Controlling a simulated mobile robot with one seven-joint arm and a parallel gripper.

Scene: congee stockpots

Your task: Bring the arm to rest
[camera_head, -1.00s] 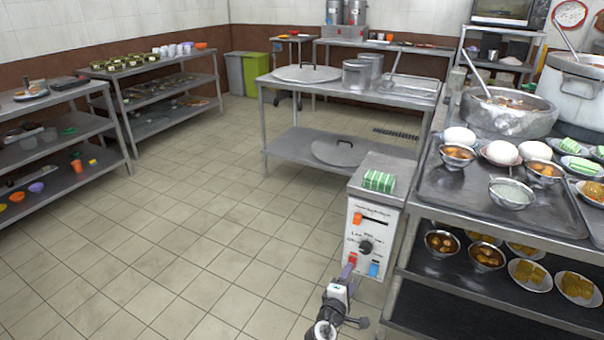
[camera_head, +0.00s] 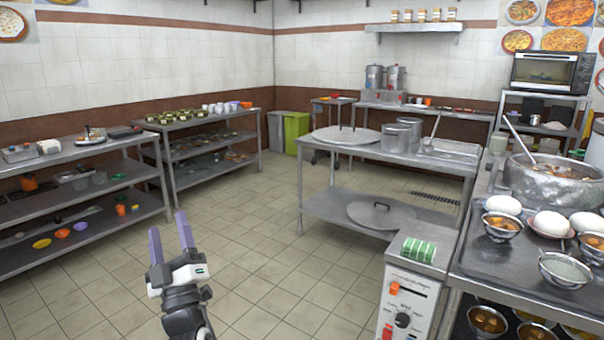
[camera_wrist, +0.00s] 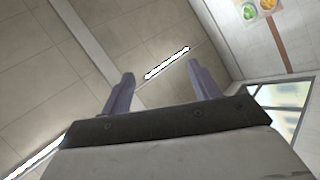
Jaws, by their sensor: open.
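My gripper (camera_head: 170,239) is raised over the open tiled floor in the head view, left of the control box. Its two purple fingers point up and stand apart, with nothing between them. In the wrist view the gripper (camera_wrist: 160,95) also shows spread, empty fingers. Behind them are the ceiling, a lit strip lamp (camera_wrist: 167,63), a window (camera_wrist: 282,96) and part of a wall. The gripper touches nothing.
A control box (camera_head: 405,305) with a green-and-white block (camera_head: 418,250) on top stands at right, beside a counter (camera_head: 470,255) with bowls and a large pot (camera_head: 555,182). A steel table (camera_head: 340,208) stands behind. Shelves (camera_head: 80,160) line the left. Floor between is clear.

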